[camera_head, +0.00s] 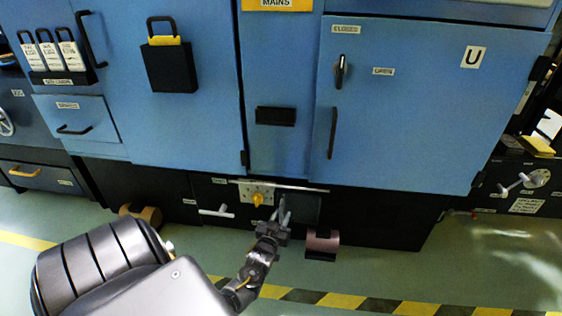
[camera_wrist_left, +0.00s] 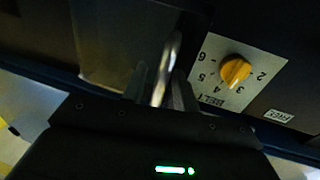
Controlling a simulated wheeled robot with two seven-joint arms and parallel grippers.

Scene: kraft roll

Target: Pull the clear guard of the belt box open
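The belt box is a dark low unit under the blue cabinet, with a pale plate and yellow dial (camera_head: 257,198). The dial (camera_wrist_left: 236,71) and the word BELT show in the left wrist view. The clear guard (camera_head: 304,208) is a see-through panel right of the dial; it also shows in the left wrist view (camera_wrist_left: 112,50). Its bar handle (camera_wrist_left: 168,62) is metallic. My left gripper (camera_head: 282,222) is at the handle, and its fingers (camera_wrist_left: 160,88) stand on both sides of the bar. Whether they press on it is unclear. My right gripper is out of view.
A white T-handle (camera_head: 216,211) is left of the dial. A brownish roll-shaped part (camera_head: 322,243) sticks out right of my gripper. The blue cabinet door (camera_head: 420,120) hangs above. Green floor with a yellow-black stripe (camera_head: 340,301) is in front.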

